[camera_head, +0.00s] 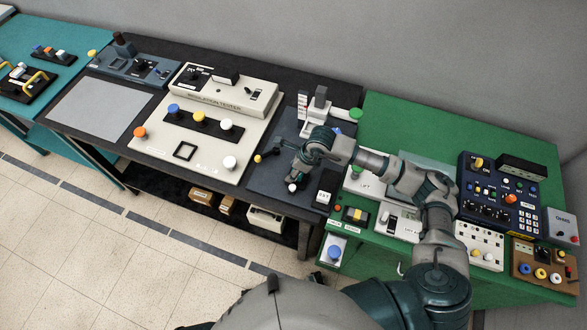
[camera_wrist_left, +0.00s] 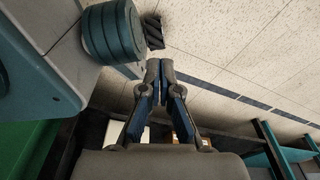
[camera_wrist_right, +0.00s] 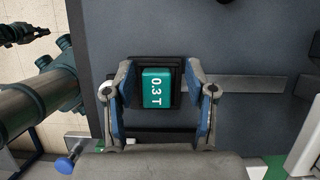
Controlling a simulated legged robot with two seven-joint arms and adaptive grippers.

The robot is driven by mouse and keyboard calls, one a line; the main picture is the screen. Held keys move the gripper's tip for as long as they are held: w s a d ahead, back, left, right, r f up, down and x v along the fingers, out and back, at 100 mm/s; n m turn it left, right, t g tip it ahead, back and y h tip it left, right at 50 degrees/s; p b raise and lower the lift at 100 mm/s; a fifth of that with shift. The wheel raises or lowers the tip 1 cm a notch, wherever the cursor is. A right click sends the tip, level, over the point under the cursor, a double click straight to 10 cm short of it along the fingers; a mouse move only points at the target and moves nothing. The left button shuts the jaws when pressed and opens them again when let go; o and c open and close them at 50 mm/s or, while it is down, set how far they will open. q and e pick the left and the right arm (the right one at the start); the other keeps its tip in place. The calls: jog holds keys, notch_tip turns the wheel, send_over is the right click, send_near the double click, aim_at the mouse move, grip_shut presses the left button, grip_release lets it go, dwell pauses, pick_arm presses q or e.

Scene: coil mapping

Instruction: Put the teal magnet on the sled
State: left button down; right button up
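The teal magnet (camera_wrist_right: 157,88), a block marked "0.3 T", sits in a black square holder (camera_wrist_right: 178,64) on a grey rail (camera_wrist_right: 245,84) in the right wrist view. That holder may be the sled; I cannot be sure. My right gripper (camera_wrist_right: 161,80) is open, with one finger on each side of the magnet and gaps to it. In the head view my right gripper (camera_head: 291,168) is low over the dark board (camera_head: 262,181), where the arm hides the magnet. My left gripper (camera_wrist_left: 160,68) is shut and empty over the floor, outside the head view.
A cream insulation tester (camera_head: 229,98) stands left of the dark board. The green table (camera_head: 420,115) at right carries a blue control box (camera_head: 500,190) and several panels. A small black block with a white label (camera_head: 325,196) is close to my right arm.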

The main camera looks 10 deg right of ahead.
aim_at(305, 178)
pick_arm(q)
jog(key=shift+w, duration=0.1)
pick_arm(e)
jog(key=shift+d, duration=0.1)
jog(key=shift+r, duration=0.25)
pick_arm(q)
jog(key=shift+w+d+r, duration=0.15)
jog(key=shift+w+r, duration=0.1)
jog(key=shift+w, duration=0.35)
pick_arm(e)
jog(key=v, duration=1.1)
jog(key=shift+s+r, duration=0.15)
jog(key=shift+r, duration=0.05)
pick_arm(q)
jog(key=shift+s, duration=0.2)
